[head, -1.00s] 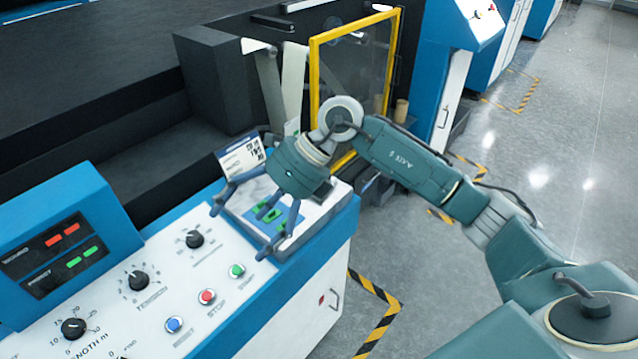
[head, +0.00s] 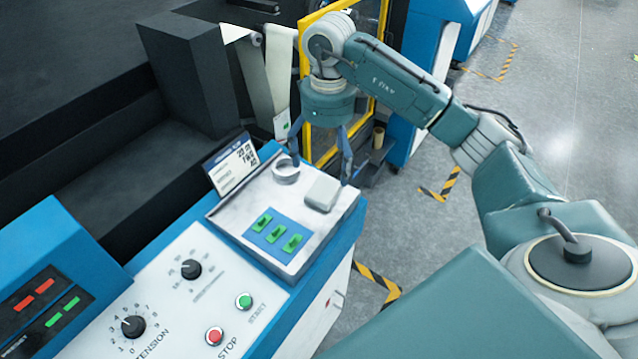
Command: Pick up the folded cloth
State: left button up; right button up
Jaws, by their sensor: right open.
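A small pale grey folded cloth (head: 322,192) lies on the light tray (head: 225,217) at the end of the control console. It sits near the tray's right edge. My right gripper (head: 320,168) is open and points down, with its fingers spread above and behind the cloth in the picture. Nothing is between its fingers. The height gap to the cloth is hard to judge. My left gripper is not in view.
A yellow-framed guard (head: 305,62) rises behind my gripper. Knobs and buttons cover the console front.

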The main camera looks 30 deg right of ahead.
aim_at(324, 188)
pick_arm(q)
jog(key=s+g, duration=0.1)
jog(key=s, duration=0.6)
pick_arm(e)
jog(key=f, duration=0.1)
jog(key=s+f+p, duration=0.1)
jog(key=shift+f, duration=0.4)
jog(key=shift+w+a+f, duration=0.1)
jog(key=shift+w+f, duration=0.15)
jog(key=shift+f, duration=0.05)
jog(key=f+p, duration=0.2)
jog(key=f, duration=0.1)
jog(key=f+p, duration=0.1)
jog(key=shift+w+a+f, duration=0.15)
jog(key=shift+w, duration=0.1)
jog(key=shift+f, duration=0.35)
jog(key=shift+c, duration=1.3)
jog(key=c, duration=0.4)
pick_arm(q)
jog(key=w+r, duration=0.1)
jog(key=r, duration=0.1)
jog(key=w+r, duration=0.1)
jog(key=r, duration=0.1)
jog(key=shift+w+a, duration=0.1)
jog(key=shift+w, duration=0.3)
pick_arm(e)
jog(key=c, duration=0.6)
